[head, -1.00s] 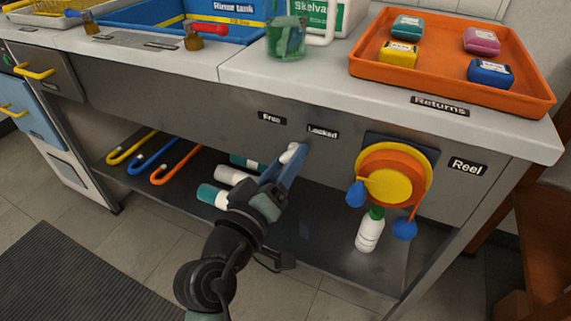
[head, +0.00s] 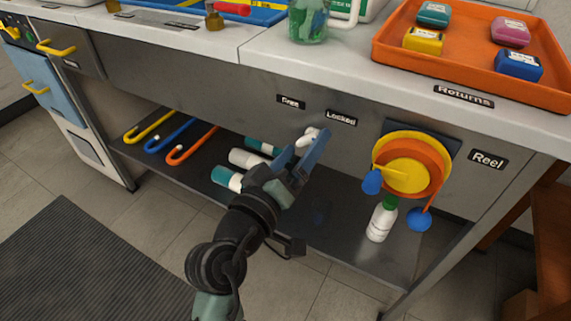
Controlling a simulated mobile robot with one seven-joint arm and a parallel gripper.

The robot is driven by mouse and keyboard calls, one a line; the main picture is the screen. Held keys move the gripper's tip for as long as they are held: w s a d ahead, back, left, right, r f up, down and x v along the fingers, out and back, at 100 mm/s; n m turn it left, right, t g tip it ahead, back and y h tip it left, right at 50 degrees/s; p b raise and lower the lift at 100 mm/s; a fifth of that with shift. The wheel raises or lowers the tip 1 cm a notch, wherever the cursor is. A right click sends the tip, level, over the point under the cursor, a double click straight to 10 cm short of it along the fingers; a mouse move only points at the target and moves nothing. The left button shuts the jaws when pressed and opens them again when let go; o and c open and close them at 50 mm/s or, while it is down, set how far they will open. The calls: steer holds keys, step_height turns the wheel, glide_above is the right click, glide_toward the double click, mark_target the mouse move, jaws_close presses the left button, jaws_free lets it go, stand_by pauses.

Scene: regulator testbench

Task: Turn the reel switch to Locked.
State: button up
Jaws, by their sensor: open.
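The reel switch (head: 307,138) is a small white lever on the grey front panel, below and between the labels "Free" (head: 290,101) and "Locked" (head: 341,117). Its visible part slants toward the upper right; its base is partly hidden by my gripper. My gripper (head: 302,158) is open, with two blue-grey fingers apart and their tips close to the lever. The lever shows near the gap between the tips; I cannot tell whether either finger touches it.
The yellow and orange reel (head: 405,175) with blue ends hangs right of the switch, beside the "Reel" label (head: 488,159). A white bottle (head: 381,222) stands beneath it. Several bottles and hooks lie on the lower shelf (head: 330,225). An orange tray (head: 440,72) is on the counter.

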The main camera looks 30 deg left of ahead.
steer(key=s+p, duration=0.1)
steer(key=s, duration=1.1)
steer(key=shift+s+a, duration=0.2)
steer(key=shift+s, duration=0.05)
steer(key=w+d+r+m+t+p, duration=0.15)
steer(key=d+r, duration=0.25)
steer(key=r, duration=0.6)
steer(key=w+d+r+m+t, duration=0.2)
steer(key=w+d+r+m, duration=0.15)
steer(key=r, duration=0.65)
steer(key=w+d+r+m+t+p, duration=0.15)
steer(key=d+r, duration=0.35)
steer(key=r, duration=0.5)
steer(key=s+d+r+m+t, duration=0.1)
steer(key=s+d+r+t, duration=0.15)
steer(key=r, duration=0.35)
steer(key=s+d+r+m+t, duration=0.1)
steer(key=s+d+r+t, duration=0.15)
steer(key=r, duration=0.45)
step_height(320, 180, up, 38)
steer(key=p, duration=3.8)
steer(key=shift+s+a+g+y, duration=0.15)
steer(key=shift+a+g+y, duration=0.15)
steer(key=shift+a, duration=0.15)
steer(key=shift+f, duration=0.1)
